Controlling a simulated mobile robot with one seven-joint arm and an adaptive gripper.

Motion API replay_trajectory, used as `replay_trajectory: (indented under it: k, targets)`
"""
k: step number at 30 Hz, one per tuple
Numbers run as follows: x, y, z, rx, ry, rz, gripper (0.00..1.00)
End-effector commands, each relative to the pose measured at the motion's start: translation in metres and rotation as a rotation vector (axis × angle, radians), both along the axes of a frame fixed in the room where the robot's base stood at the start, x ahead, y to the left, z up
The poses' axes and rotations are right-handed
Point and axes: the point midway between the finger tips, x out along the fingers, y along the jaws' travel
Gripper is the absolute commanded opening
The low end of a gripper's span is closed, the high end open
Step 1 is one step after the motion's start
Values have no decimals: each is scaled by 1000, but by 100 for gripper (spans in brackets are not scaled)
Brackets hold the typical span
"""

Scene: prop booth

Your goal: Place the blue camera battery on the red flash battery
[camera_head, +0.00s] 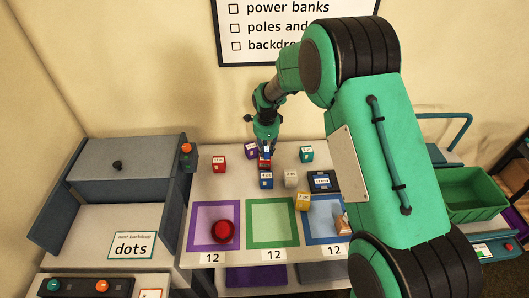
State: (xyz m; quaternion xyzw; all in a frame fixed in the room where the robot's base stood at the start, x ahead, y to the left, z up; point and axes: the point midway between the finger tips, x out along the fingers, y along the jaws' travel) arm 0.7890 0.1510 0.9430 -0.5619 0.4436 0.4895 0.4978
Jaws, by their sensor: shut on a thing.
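My gripper (265,146) points down over the back middle of the table. It is shut on a small blue piece with a white label, probably the blue camera battery (266,151). Directly below it is a small red piece, probably the red flash battery (264,163). The two look very close in the picture; I cannot tell whether they touch. The fingertips partly hide the blue piece. A blue labelled cube (266,181) stands just in front of the red piece.
Around stand a red cube (219,165), purple cube (251,151), teal cube (307,154), white cube (291,179) and yellow cube (303,202). A dark blue flat item (322,181) lies right. A red dome (223,231) sits in the purple square; the green square (272,222) is mostly clear.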

Motion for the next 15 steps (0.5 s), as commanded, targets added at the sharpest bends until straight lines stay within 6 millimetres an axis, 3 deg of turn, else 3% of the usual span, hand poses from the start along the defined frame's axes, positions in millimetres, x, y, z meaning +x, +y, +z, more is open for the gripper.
replay_trajectory:
  k: [6, 15]
  targets:
    - [25, 5, -3, 0, 0, -1, 0]
    - [31, 6, -3, 0, 0, 0, 0]
